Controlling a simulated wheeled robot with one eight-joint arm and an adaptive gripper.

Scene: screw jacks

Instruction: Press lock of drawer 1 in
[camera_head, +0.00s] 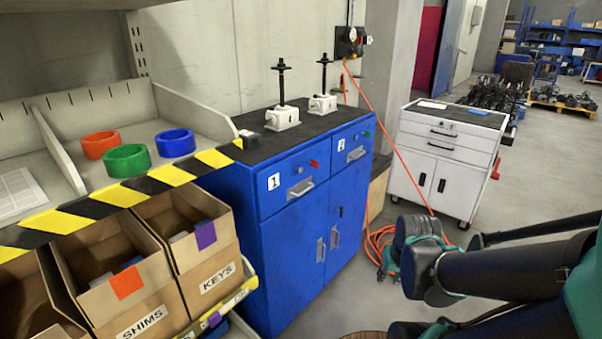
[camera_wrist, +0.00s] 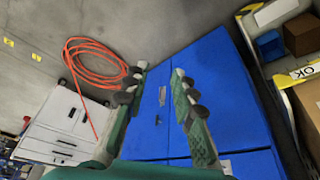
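Drawer 1 (camera_head: 277,196), marked with a white "1" label, is the upper left drawer of the blue cabinet (camera_head: 285,245) in the head view. It looks flush with the front. Its lock (camera_head: 314,163) is a small red knob right of the label, above the drawer's handle (camera_head: 300,188); how far it sticks out is hard to tell. My gripper (camera_wrist: 160,78) is open and empty in the wrist view, its fingers spread in front of the blue cabinet doors. It is apart from the lock, which I cannot make out in the wrist view.
Drawer 2 (camera_head: 345,157) is to the right. Two screw jacks (camera_head: 282,118) (camera_head: 322,104) stand on the cabinet. Left is a shelf with coloured rings (camera_head: 127,160) and cardboard boxes (camera_head: 190,240). A white cabinet (camera_head: 440,165) and orange hose (camera_head: 376,245) are at right.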

